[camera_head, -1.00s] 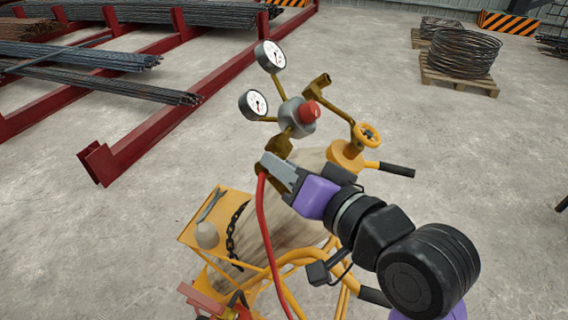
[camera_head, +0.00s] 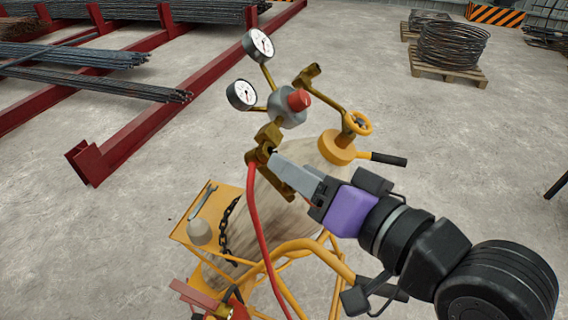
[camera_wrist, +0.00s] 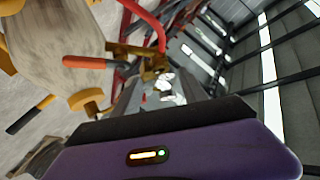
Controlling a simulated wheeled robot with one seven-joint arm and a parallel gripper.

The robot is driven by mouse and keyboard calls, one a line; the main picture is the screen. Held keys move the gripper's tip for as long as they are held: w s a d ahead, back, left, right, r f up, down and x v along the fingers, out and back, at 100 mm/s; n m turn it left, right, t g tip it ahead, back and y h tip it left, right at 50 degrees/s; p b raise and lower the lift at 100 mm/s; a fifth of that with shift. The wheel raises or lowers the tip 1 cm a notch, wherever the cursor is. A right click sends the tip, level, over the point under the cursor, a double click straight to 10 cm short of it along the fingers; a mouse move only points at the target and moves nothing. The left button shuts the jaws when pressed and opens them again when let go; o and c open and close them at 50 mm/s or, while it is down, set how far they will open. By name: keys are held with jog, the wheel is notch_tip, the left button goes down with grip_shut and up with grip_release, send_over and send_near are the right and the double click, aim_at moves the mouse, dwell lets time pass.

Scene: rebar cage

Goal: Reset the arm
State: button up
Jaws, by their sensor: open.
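My gripper (camera_head: 283,168) reaches in from the right in the head view, its grey fingers pointing up and left at the brass fitting below the regulator (camera_head: 291,107). The fingers overlap the fitting in the head view; I cannot tell whether they touch it. In the wrist view the two fingers of my gripper (camera_wrist: 160,92) stand apart, with no held object clear between them. The red hose (camera_head: 258,210) hangs from the fitting, just left of the fingertips.
The cart (camera_head: 212,225) holds a worn gas cylinder (camera_head: 290,205), with gauges (camera_head: 258,44) and a yellow valve wheel (camera_head: 357,123) close by. Red racks (camera_head: 130,137) with rebar stand at the left. Wire coils (camera_head: 452,45) lie on a pallet behind.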

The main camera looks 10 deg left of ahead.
jog(key=shift+s+d+r, duration=0.15)
jog(key=shift+s+d, duration=0.3)
jog(key=shift+s, duration=0.05)
